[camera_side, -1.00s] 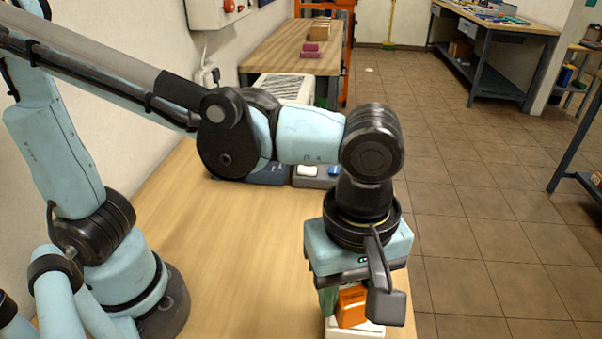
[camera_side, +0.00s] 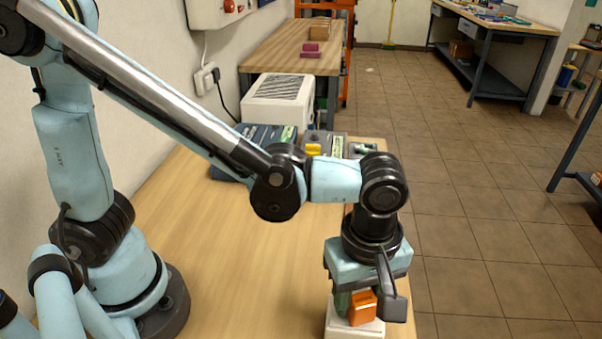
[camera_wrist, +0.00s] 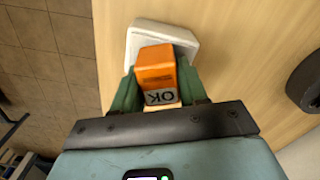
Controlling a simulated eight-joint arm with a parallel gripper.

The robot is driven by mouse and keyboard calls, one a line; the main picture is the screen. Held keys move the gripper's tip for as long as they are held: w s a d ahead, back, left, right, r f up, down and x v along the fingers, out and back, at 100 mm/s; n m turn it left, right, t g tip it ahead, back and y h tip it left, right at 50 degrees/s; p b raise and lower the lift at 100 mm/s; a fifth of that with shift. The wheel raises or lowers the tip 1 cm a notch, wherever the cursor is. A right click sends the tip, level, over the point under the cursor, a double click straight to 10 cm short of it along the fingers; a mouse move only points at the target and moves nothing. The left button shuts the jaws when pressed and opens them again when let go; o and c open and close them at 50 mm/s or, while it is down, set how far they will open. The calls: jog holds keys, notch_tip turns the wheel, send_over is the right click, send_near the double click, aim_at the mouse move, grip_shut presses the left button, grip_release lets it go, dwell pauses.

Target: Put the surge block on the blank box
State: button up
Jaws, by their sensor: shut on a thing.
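The surge block looks to be the orange block (camera_side: 362,308). In the wrist view the orange block (camera_wrist: 155,66) shows a pale face marked OK. My gripper (camera_wrist: 158,92) is shut on it, with a green finger on each side. The blank box looks to be the white box (camera_side: 343,331) on the table, low in the side view. It also shows in the wrist view (camera_wrist: 148,30), under and beyond the block. The block is over the white box; I cannot tell whether they touch. My gripper (camera_side: 358,304) partly hides both in the side view.
The wooden table (camera_side: 235,250) is clear to the left of the box. Battery-like units (camera_side: 318,145) and a white vented case (camera_side: 278,98) stand at its far end. The table's right edge is close to the box, with tiled floor (camera_side: 480,240) beyond.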

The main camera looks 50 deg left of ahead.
jog(key=shift+f, duration=0.15)
jog(key=o, duration=1.1)
notch_tip(320, 180, up, 12)
jog(key=w+a+f+m+t, duration=0.1)
jog(key=a+f+m+t, duration=0.1)
jog(key=a+m, duration=0.4)
jog(key=w+a+f+m+t, duration=0.2)
jog(key=a+m+t, duration=0.3)
jog(key=a, duration=1.1)
jog(key=shift+a+f+m, duration=0.4)
jog(key=shift+f+m, duration=0.1)
jog(key=shift+m, duration=0.8)
jog(key=shift+s, duration=0.1)
